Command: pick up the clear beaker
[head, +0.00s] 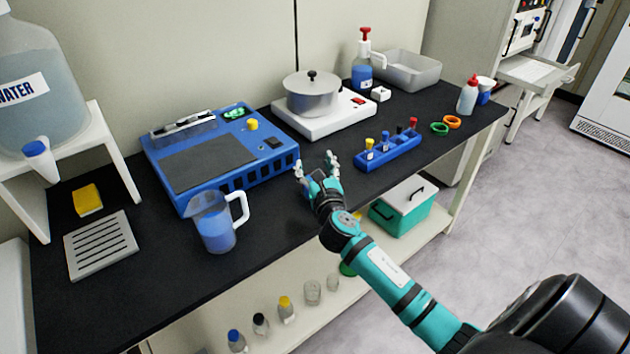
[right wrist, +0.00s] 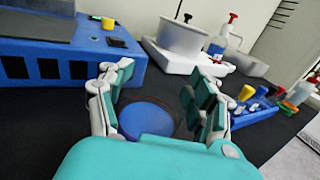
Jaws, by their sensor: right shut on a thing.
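My right gripper (head: 316,166) is over the front part of the black bench top, between the blue device and the tube rack. In the right wrist view its two fingers (right wrist: 157,82) stand on either side of a clear round vessel, which looks like the clear beaker (right wrist: 146,118), with a blue disc of liquid inside. The gripper is shut on it. In the head view the hand mostly hides the beaker; only a little blue shows between the fingers. I cannot tell whether its base touches the bench. My left gripper is not in view.
A clear pitcher (head: 215,229) of blue liquid stands left, before the blue device (head: 270,160). A hotplate (head: 325,122) with a pot is behind the hand. A blue tube rack (head: 390,155) is to its right. Several small bottles and glasses stand on the lower shelf (head: 255,315).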

